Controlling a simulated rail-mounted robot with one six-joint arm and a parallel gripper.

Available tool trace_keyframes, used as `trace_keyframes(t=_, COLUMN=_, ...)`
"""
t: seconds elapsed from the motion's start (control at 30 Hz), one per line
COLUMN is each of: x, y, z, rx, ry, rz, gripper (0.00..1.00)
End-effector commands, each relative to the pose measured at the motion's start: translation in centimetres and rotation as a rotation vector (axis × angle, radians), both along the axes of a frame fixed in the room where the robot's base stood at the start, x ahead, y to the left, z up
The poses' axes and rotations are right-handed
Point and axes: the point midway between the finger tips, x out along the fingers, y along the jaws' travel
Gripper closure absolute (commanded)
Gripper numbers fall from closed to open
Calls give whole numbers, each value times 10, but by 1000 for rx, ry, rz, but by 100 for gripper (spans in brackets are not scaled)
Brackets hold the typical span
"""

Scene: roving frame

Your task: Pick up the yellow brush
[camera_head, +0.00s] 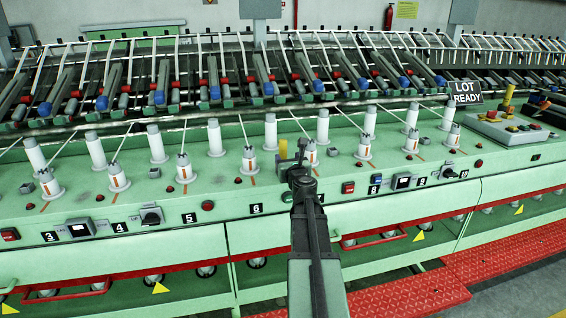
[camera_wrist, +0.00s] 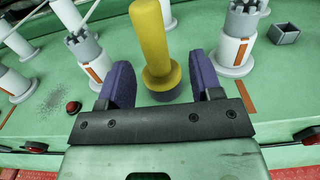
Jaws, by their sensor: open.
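The yellow brush (camera_wrist: 154,42) stands upright on the green machine top in the wrist view, with a thick yellow handle and a dark grey lower end. My gripper (camera_wrist: 163,82) is open, its two purple-blue fingers on either side of the brush's lower part. Gaps show between the fingers and the brush, so it is not held. In the head view, my gripper (camera_head: 297,162) is over the front of the machine near label 6. A bit of yellow, likely the brush (camera_head: 283,149), shows just left of it; the rest is hidden by my arm.
White bobbins with grey crowned caps (camera_wrist: 240,38) stand close on both sides. A small grey box (camera_wrist: 284,34) sits at right, and a red button (camera_wrist: 73,107) at left. Another upright yellow object (camera_head: 508,97) stands near the control panel (camera_head: 508,128).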

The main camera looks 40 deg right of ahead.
Motion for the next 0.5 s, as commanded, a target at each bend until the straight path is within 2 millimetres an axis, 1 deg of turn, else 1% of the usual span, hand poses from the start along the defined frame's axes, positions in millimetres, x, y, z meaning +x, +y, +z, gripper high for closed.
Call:
trace_keyframes(t=0.03, x=10, y=-7, z=0, rx=-1, ry=1, rz=0, gripper=41)
trace_keyframes(t=0.07, x=12, y=-8, z=0, rx=-1, ry=1, rz=0, gripper=41)
trace_keyframes(t=0.2, x=15, y=-8, z=0, rx=-2, ry=1, rz=0, gripper=41)
trace_keyframes(t=0.27, x=20, y=-10, z=0, rx=-2, ry=1, rz=1, gripper=41)
trace_keyframes(t=0.4, x=45, y=-21, z=-1, rx=-2, ry=1, rz=3, gripper=41)
trace_keyframes(t=0.5, x=59, y=-30, z=0, rx=-3, ry=2, rz=1, gripper=41)
